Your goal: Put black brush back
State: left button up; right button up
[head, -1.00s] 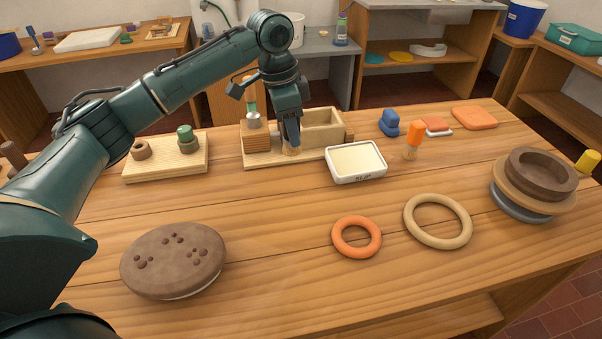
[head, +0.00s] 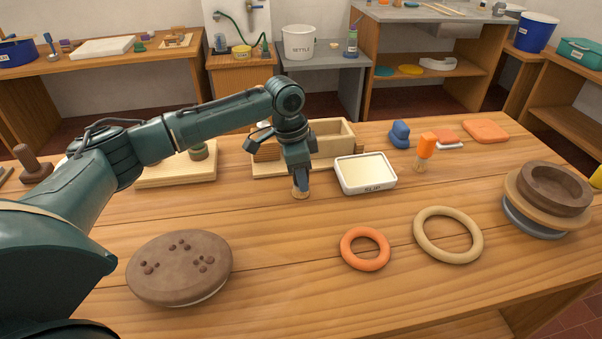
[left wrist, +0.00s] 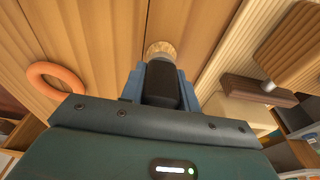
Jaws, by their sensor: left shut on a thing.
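My left gripper (head: 300,182) is shut on the black brush. The brush shows in the left wrist view as a black handle (left wrist: 161,85) between the blue fingers, with a round tan bristle end (left wrist: 161,48) beyond them. In the head view only the tan bristle end (head: 300,193) shows below the fingers, pointing down close to the table. I cannot tell whether it touches. The wooden holder (head: 268,168) with box-like compartments stands just behind the gripper. My arm hides part of it. My right gripper is not in view.
A white tray (head: 366,187) stands right of the gripper, with an orange-handled tool (head: 427,147) beyond. A brown disc (head: 180,268), orange ring (head: 346,257) and tan ring (head: 422,243) lie in front. The table between them is clear.

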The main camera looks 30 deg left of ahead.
aim_at(293, 190)
pick_arm(q)
jog(key=o, duration=1)
jog(key=shift+f, duration=0.1)
jog(key=shift+o, duration=0.2)
notch_tip(293, 190, up, 12)
jog(key=s+a, duration=0.1)
jog(key=shift+a+p, duration=0.3)
jog(key=shift+p, duration=0.15)
jog(key=shift+s, duration=0.1)
